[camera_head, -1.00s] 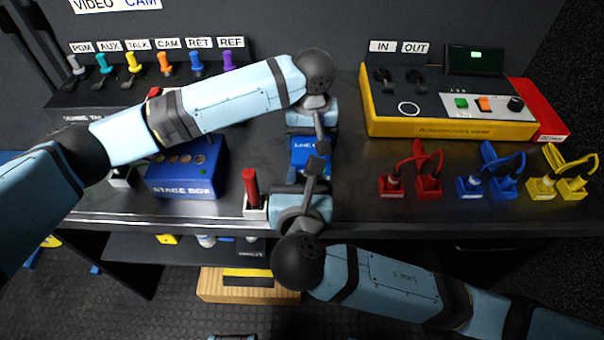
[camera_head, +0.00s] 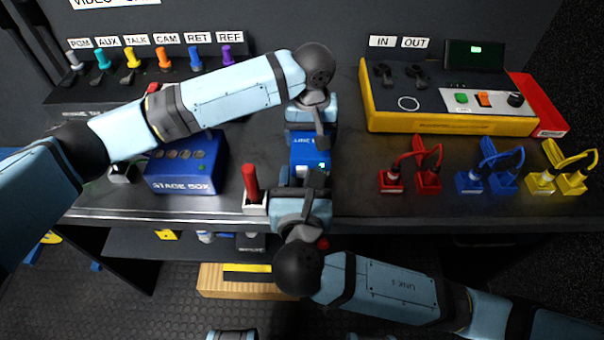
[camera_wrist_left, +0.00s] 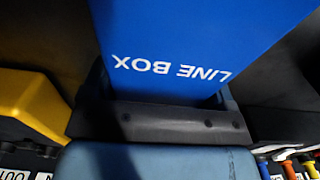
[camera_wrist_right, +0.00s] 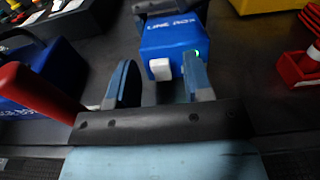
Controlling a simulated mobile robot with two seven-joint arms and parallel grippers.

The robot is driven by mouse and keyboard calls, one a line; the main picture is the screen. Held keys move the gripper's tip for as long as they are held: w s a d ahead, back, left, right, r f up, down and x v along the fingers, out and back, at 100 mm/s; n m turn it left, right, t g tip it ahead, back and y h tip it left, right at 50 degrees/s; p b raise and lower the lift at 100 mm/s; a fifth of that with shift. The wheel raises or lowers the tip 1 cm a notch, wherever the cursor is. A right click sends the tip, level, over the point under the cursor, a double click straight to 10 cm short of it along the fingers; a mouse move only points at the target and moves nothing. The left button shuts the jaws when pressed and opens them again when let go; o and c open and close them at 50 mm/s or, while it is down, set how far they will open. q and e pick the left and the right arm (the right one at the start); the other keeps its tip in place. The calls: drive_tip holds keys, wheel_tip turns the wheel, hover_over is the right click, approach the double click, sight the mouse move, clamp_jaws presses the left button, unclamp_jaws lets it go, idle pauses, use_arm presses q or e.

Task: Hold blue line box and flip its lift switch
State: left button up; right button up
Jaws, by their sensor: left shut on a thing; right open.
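The blue line box (camera_head: 310,150) stands on the dark desk, lettered "LINE BOX". My left gripper (camera_head: 311,136) is shut on it from the back; in the left wrist view the box (camera_wrist_left: 200,35) fills the space between the jaws. In the right wrist view the box's near face shows a white lift switch (camera_wrist_right: 159,69) and a small lit green lamp (camera_wrist_right: 197,52). I cannot tell the switch's position for sure. My right gripper (camera_wrist_right: 160,85) is open and empty, its fingers just in front of the box, on either side of the switch.
A red-handled switch (camera_head: 250,185) stands close left of my right gripper, with the blue stage box (camera_head: 187,168) beyond it. A yellow-edged console (camera_head: 440,125) is at the back right. Red, blue and yellow cable plugs (camera_head: 425,182) sit on the right. The desk's front edge is near.

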use_arm(q)
drive_tip(key=o, duration=1)
use_arm(e)
drive_tip(key=s, duration=0.7)
drive_tip(key=shift+r, duration=0.2)
use_arm(q)
drive_tip(key=shift+r, duration=0.1)
use_arm(e)
drive_tip(key=shift+s, duration=0.1)
use_arm(q)
wheel_tip(320, 180, up, 12)
drive_tip(key=shift+f, duration=0.1)
